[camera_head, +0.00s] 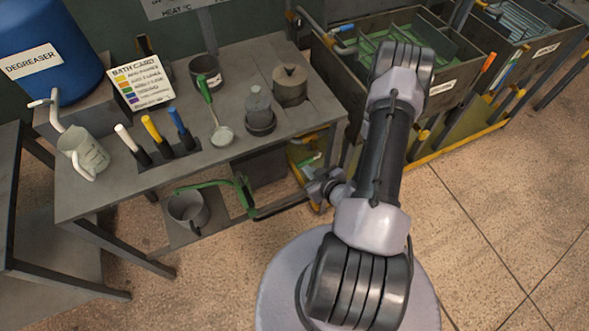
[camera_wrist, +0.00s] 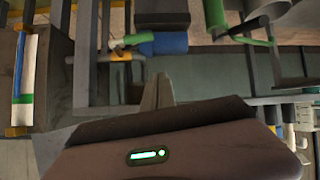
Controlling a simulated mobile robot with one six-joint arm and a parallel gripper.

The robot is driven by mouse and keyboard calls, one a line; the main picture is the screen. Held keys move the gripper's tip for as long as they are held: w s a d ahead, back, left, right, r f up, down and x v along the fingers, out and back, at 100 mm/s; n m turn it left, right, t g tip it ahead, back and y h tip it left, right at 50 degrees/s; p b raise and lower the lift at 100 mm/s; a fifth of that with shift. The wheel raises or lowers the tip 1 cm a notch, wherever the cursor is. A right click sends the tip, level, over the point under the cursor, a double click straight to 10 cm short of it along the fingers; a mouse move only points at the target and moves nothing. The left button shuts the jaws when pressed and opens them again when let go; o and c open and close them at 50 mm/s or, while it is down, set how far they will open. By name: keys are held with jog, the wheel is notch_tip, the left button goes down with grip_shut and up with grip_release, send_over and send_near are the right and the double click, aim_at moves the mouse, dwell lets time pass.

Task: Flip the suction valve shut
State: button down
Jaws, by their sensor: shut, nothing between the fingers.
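My gripper (camera_wrist: 160,78) is shut and empty; its narrow fingers show in the middle of the wrist view. In the head view my gripper (camera_head: 316,186) is low beside the bench's right end, partly hidden by my arm. A small green lever (camera_wrist: 136,39) sits by a blue cylinder (camera_wrist: 168,43) and a yellow fitting (camera_wrist: 120,57), just beyond my fingertips in the picture. It may be the suction valve; I cannot tell for sure, nor whether it is open or shut. A yellow unit with a green part (camera_head: 310,160) shows under the bench near my gripper. I see no contact.
The bench (camera_head: 235,150) carries a beaker (camera_head: 84,150), coloured handles, a green ladle (camera_head: 212,110) and metal pots. A grey pot (camera_head: 187,209) and a green-handled item stand on its lower shelf. Tanks (camera_head: 440,85) stand at the right. The floor at lower right is clear.

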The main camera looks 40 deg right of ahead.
jog(key=shift+s+d+f+m+h, duration=0.1)
jog(key=shift+s+d+m+h, duration=0.35)
jog(key=shift+d, duration=0.2)
jog(key=shift+s+d+m+h, duration=0.3)
jog(key=shift+d+m+h, duration=0.05)
jog(key=shift+d+m, duration=0.25)
jog(key=b, duration=0.4)
send_over(307, 163)
jog(key=s+a, duration=0.2)
notch_tip(307, 163, down, 6)
jog(key=f, duration=0.2)
jog(key=shift+w+d+f+b, duration=0.15)
jog(key=shift+d+f+b, duration=0.05)
jog(key=shift+f+b, duration=0.15)
jog(key=shift+w+d+f, duration=0.1)
jog(key=shift+f, duration=0.3)
jog(key=shift+f, duration=0.1)
